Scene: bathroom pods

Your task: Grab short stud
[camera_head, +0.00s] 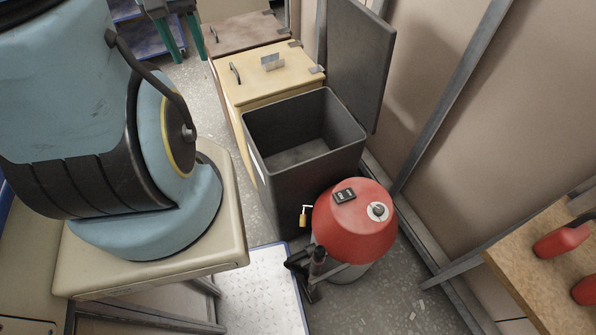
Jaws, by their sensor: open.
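A small grey metal piece (272,61) lies on the yellow cabinet top in the upper middle of the head view. It may be the short stud, but it is too small to tell for sure. I cannot make out any other short stud. I cannot make out my gripper.
An open dark bin (268,151) stands against the yellow cabinet (245,92). A red-topped vacuum (350,232) is before it. A wooden surface with red items (525,270) is at lower right. A green-legged stand (172,40) is at the top left. Floor shows between them.

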